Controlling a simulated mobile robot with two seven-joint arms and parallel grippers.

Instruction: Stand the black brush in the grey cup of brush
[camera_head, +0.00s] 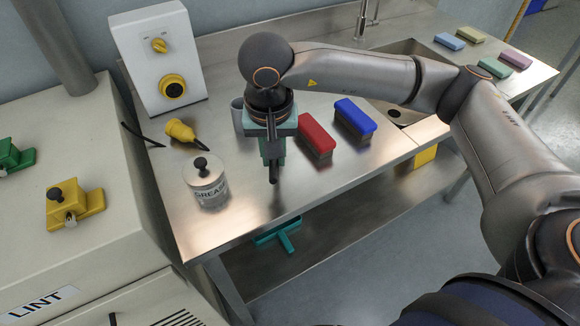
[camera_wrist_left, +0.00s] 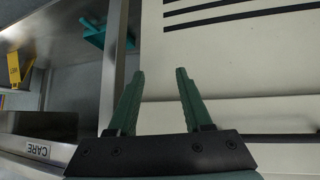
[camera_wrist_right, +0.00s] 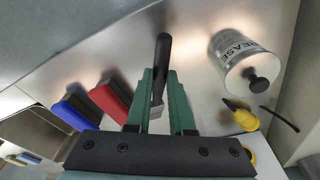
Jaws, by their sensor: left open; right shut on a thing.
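The black brush (camera_wrist_right: 163,58) is between the green fingers of my right gripper (camera_wrist_right: 160,75). Its dark handle sticks out past the fingertips, and a pale grey part shows between the fingers. In the head view my right gripper (camera_head: 272,152) points down above the steel table, and the brush handle (camera_head: 273,174) shows below it. The grey cup (camera_head: 237,114) stands just left of and behind the right gripper, partly hidden by it. My left gripper (camera_wrist_left: 160,75) is open and empty in the left wrist view, by a pale machine panel.
A sink (camera_head: 400,95) is further right. The table's front middle is clear.

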